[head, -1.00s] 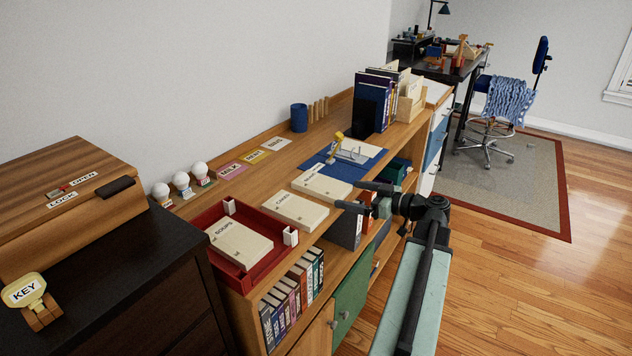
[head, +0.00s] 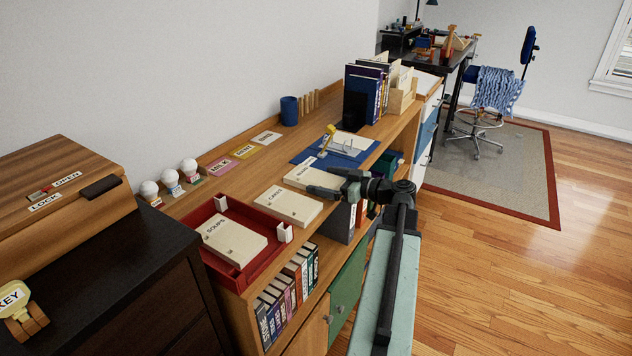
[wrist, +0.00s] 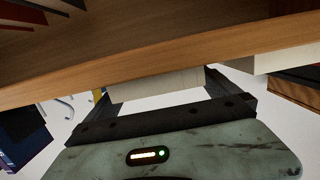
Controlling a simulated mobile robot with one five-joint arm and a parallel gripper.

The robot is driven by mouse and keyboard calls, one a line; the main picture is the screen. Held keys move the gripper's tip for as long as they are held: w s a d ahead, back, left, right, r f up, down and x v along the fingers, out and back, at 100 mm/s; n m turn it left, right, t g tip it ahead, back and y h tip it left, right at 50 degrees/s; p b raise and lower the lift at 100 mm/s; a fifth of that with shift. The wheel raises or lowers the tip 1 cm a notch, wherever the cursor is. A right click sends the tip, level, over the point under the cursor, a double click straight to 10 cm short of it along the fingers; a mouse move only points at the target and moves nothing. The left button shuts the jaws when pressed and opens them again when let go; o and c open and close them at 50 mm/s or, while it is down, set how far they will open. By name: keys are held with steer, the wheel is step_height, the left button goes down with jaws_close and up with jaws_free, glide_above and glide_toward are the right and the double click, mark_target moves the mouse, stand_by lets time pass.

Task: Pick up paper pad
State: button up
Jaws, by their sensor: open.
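Three cream paper pads lie on the wooden shelf unit's top in the head view: one labelled SOUPS (head: 235,243) in a red tray (head: 262,268), one labelled CAKES (head: 288,206), and a third (head: 305,176) farther along with its label partly hidden. My gripper (head: 329,181) is open at the front edge of the third pad, its fingers level with the shelf top. In the wrist view a cream pad (wrist: 157,85) shows between the two fingers of my gripper (wrist: 158,82). Whether the fingers touch it I cannot tell.
A blue mat (head: 361,156) with a hole punch lies just beyond the third pad. Upright books (head: 363,90) stand farther back. Coloured cards (head: 243,152) lie along the wall side. Shelves with books (head: 290,290) are below the top.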

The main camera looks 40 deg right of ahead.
mark_target(321, 180)
steer(key=shift+x, duration=0.95)
steer(key=c, duration=1.5)
step_height(321, 180, up, 10)
steer(key=p, duration=1)
steer(key=shift+r, duration=0.1)
steer(key=shift+s, duration=0.1)
